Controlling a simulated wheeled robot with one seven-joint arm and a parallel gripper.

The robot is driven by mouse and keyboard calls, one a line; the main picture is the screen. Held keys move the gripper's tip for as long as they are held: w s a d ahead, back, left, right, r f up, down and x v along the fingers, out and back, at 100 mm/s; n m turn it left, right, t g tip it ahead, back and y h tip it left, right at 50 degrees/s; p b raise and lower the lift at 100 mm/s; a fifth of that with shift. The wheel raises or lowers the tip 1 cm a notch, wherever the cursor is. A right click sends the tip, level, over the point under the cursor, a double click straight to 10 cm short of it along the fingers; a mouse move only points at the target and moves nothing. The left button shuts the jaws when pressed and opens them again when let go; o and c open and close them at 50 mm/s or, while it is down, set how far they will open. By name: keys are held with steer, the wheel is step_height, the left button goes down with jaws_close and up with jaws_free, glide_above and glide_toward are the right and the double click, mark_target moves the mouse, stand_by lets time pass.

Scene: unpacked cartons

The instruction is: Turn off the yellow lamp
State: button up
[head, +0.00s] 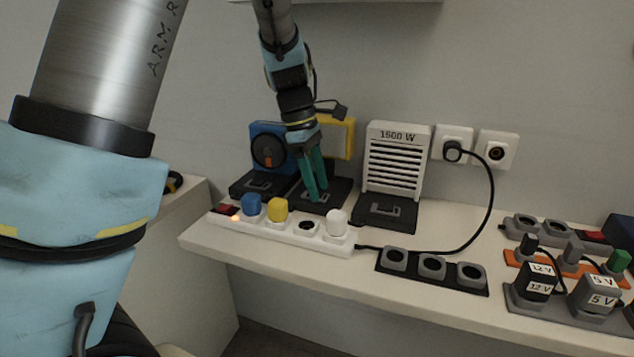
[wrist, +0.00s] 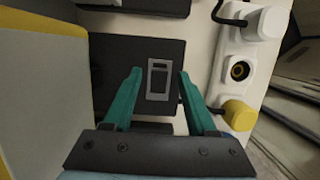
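The yellow lamp (head: 342,140) stands against the wall behind my gripper, which hides part of it. In the wrist view its yellow edge and pale panel (wrist: 35,90) fill the left side. I cannot tell whether it is lit. Its dark base (head: 340,190) carries a grey-framed switch (wrist: 158,80). My gripper (head: 318,191) points down over this base. In the wrist view my gripper (wrist: 161,84) has its two green fingers apart, one on each side of the switch, with nothing between them. Whether the fingertips touch the base is unclear.
A white power strip (head: 285,232) lies in front, with blue, yellow (head: 278,209) and white plugs and a glowing orange light. A blue fan (head: 268,146) stands left of the lamp, a white heater (head: 395,155) right. Black sockets (head: 432,267) and adapters (head: 540,283) lie further right.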

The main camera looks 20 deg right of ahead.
steer(key=v, duration=1.1)
steer(key=shift+p, duration=0.3)
steer(key=s+a+f+m+t+y+p, duration=0.1)
steer(key=a+m+p, duration=0.3)
steer(key=a, duration=1)
steer(key=s+a+f+m+t+y+p, duration=0.1)
steer(key=s+a+m+p, duration=0.3)
steer(key=a, duration=1)
steer(key=f+m+t+p, duration=0.1)
steer(key=m, duration=0.1)
steer(key=shift+s+a+m+t, duration=0.25)
steer(key=shift+a+m+t, duration=0.05)
steer(key=shift+c, duration=0.4)
